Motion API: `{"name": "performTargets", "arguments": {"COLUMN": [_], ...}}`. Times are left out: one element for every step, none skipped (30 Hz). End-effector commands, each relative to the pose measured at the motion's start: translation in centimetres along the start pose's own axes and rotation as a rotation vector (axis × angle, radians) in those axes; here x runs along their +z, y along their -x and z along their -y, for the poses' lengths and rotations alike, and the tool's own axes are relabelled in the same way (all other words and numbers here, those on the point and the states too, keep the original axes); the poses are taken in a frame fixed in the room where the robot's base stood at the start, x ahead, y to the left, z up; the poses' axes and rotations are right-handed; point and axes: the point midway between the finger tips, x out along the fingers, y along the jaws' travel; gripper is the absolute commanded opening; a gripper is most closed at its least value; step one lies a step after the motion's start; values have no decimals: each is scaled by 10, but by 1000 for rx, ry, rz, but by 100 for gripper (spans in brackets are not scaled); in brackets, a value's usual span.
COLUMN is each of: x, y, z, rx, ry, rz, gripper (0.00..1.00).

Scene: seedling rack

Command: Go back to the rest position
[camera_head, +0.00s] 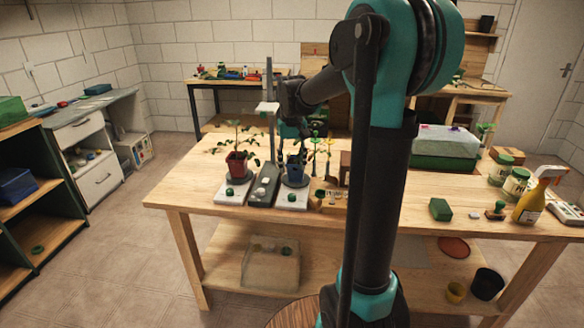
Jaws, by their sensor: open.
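My arm rises through the middle of the head view and bends forward over the wooden workbench (190,190). My gripper (292,146) points down at its far end, small and partly lost among leaves. It appears open and is just above or behind a plant in a blue pot (295,166). I cannot tell whether it touches the plant. To its left a seedling stands in a dark red pot (238,167). Both pots stand on pale bases with a grey block (263,188) between them.
A green tray with a clear cover (445,142), jars (515,183), a green block (440,209) and a yellow spray bottle (530,205) stand on the right. A grey upright post (270,95) is close left of the gripper. The bench's left end is clear.

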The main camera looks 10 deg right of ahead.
Motion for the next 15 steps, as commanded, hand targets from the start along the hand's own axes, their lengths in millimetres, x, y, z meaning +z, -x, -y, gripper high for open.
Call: {"name": "performTargets", "arguments": {"x": [0,0,0,0,1,4,7,12,21,28,38,52,63,75,91], "y": [0,0,0,0,-1,-2,-4,-7,-12,-16,-21,-30,-37,-44,-54], "z": [0,0,0,0,0,-1,-1,-2,-4,-5,-7,-9,-10,-12,-13], "rx": [0,0,0,0,0,0,0,0,0,0,0,0,0,0,1], "ry": [0,0,0,0,-1,-2,-3,-5,-8,-11,-15,-20,-24,-28,-33], "rz": [0,0,0,-1,-2,-6,-12,-18,-32,-45,-59,-82,-100,-120,-147], "gripper": [48,48,48,48,48,48,48,48,48,48,48,48,48,48,48]}}
